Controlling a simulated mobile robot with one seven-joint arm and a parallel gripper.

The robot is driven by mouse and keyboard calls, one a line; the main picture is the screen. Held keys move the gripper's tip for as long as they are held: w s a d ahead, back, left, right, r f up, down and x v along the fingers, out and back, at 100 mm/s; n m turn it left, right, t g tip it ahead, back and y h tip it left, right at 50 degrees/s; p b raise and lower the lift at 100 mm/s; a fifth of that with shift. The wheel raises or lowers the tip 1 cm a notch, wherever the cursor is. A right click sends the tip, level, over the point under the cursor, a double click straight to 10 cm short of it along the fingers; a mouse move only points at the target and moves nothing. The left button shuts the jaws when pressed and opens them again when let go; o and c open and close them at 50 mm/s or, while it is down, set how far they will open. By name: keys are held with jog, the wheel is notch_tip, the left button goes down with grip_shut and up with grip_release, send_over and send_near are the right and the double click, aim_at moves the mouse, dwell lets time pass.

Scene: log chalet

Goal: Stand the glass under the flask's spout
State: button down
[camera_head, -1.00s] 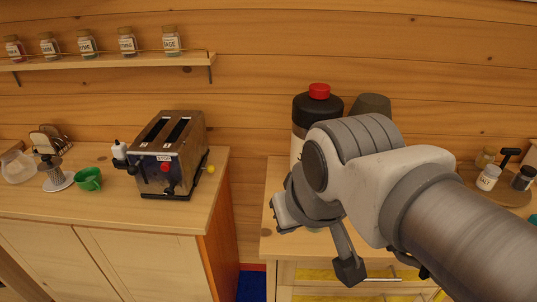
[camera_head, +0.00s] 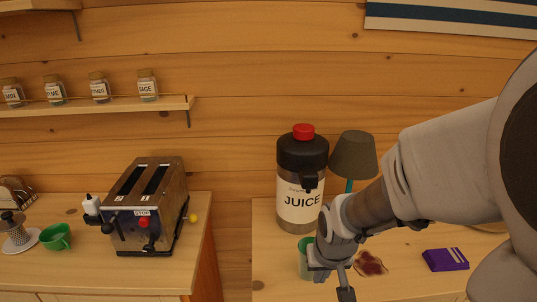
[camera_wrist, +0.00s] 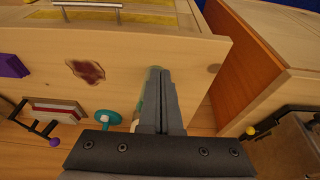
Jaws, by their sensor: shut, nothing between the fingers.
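The juice flask (camera_head: 298,205) stands upright at the back of the right counter. It has a black top, a red cap, a "JUICE" label and a dark spout (camera_head: 309,183) facing front. The green glass (camera_head: 304,262) stands on the counter in front of the flask, below the spout in the picture. I cannot tell how exactly it lines up in depth. My gripper (camera_head: 319,272) is beside the glass on its right and hides part of it. In the wrist view my gripper's fingers (camera_wrist: 157,72) are together and empty, with a green edge of the glass (camera_wrist: 149,103) partly hidden behind them.
A lamp (camera_head: 353,155) stands right of the flask, close to my arm. A dark red stain (camera_head: 369,263) and a purple box (camera_head: 445,259) lie to the right. A toaster (camera_head: 145,215) and green cup (camera_head: 56,238) occupy the left counter, across a gap.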

aim_at(311, 298)
jog(key=b+x, duration=0.2)
jog(key=x, duration=0.9)
jog(key=shift+a+f, duration=0.1)
jog(key=shift+f, duration=0.2)
jog(key=w, duration=0.2)
jog(key=shift+w+r, duration=0.25)
jog(key=shift+w, duration=0.75)
jog(key=w, duration=1)
jog(key=shift+w+b, duration=0.2)
jog(key=shift+b, duration=0.1)
jog(key=shift+s, duration=0.1)
